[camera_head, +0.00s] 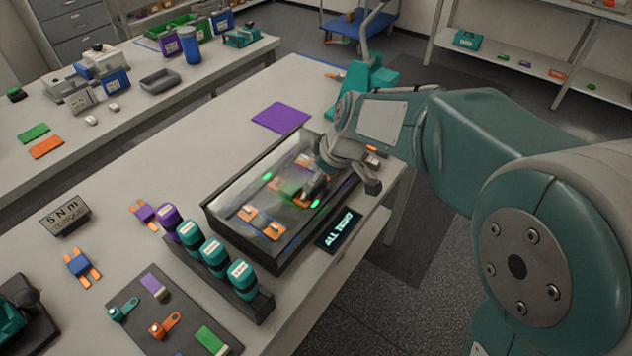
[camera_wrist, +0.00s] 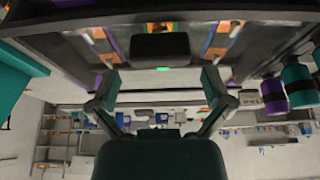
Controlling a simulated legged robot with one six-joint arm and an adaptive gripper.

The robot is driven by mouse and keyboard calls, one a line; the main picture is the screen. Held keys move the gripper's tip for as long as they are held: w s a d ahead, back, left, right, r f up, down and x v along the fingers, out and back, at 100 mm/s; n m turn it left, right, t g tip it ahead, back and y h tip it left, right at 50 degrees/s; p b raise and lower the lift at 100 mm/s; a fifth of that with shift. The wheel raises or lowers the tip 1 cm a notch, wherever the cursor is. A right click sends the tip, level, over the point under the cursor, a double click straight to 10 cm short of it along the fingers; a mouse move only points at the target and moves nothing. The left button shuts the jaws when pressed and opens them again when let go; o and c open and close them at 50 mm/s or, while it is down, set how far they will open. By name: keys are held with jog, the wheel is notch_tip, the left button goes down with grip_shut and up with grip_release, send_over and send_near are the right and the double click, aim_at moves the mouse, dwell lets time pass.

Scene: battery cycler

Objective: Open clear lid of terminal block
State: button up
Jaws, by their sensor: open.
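The terminal block is a long black-framed box (camera_head: 222,218) on the near bench. Its clear lid (camera_head: 240,200) looks closed over it, with orange and metal parts blurred beneath and green lights showing. My gripper (camera_head: 318,184) is at the right part of the lid in the head view, where its tips are partly hidden. In the wrist view my gripper (camera_wrist: 160,82) is open, its two fingers spread wide with nothing between the tips. A dark rounded block (camera_wrist: 160,47), perhaps the lid's handle, lies beyond the fingertips, centred between them. Contact cannot be told.
A purple mat (camera_head: 281,117) lies behind.

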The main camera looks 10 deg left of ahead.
jog(key=shift+x, duration=1.45)
